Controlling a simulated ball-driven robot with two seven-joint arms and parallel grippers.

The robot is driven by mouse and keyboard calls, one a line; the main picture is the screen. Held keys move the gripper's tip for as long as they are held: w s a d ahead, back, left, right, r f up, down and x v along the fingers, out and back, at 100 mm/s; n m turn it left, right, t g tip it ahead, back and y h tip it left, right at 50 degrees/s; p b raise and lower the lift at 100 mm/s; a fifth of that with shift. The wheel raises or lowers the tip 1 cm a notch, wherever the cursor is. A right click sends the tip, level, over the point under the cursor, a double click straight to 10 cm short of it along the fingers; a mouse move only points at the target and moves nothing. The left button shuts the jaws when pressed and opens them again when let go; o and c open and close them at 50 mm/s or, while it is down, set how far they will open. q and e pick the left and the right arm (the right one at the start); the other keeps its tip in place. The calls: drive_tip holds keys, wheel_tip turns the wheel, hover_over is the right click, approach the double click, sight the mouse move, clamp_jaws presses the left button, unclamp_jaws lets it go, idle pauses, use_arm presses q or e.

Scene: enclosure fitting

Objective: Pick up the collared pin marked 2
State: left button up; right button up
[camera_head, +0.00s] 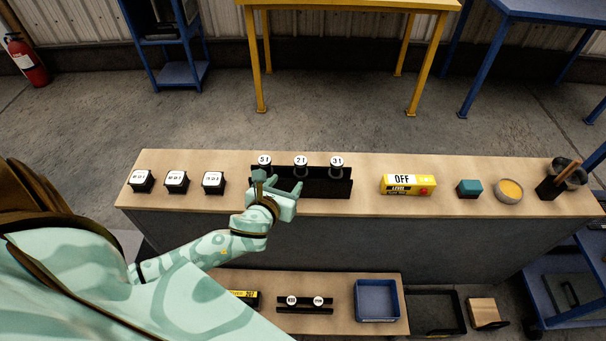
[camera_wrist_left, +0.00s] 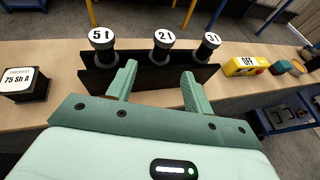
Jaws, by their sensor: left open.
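The collared pin marked 2 (camera_head: 301,161) is the middle one of three dark pins with white round caps, standing upright in a black rack (camera_head: 325,187) on the long bench. It also shows in the left wrist view (camera_wrist_left: 163,40). The pin marked 5 (camera_head: 264,161) stands left of it and the pin marked 3 (camera_head: 336,162) right of it. My left gripper (camera_head: 281,184) is open and empty at the near side of the rack. In the left wrist view its fingers (camera_wrist_left: 159,76) point at the rack, with pin 2 beyond the gap between them, apart from both. My right gripper is not in view.
Several black labelled blocks (camera_head: 177,181) stand left of the rack. A yellow box reading OFF (camera_head: 408,186), a teal block (camera_head: 469,188), a bowl (camera_head: 508,191) and a dark holder (camera_head: 549,188) stand right. A lower shelf holds another rack and a blue tray (camera_head: 377,284).

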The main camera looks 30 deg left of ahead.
sight(299, 170)
use_arm(q)
drive_tip(key=b+x, duration=0.2)
drive_tip(key=x, duration=0.6)
drive_tip(key=shift+w+f, duration=0.1)
drive_tip(key=shift+f, duration=0.15)
drive_tip(key=b+x, duration=0.2)
drive_tip(key=x, duration=0.2)
drive_tip(key=shift+w+d+f+b, duration=0.1)
drive_tip(key=shift+w+f+b, duration=0.1)
drive_tip(key=shift+w+b, duration=0.15)
drive_tip(key=shift+w, duration=0.3)
drive_tip(key=shift+r, duration=0.1)
drive_tip(key=shift+c, duration=0.2)
clamp_jaws()
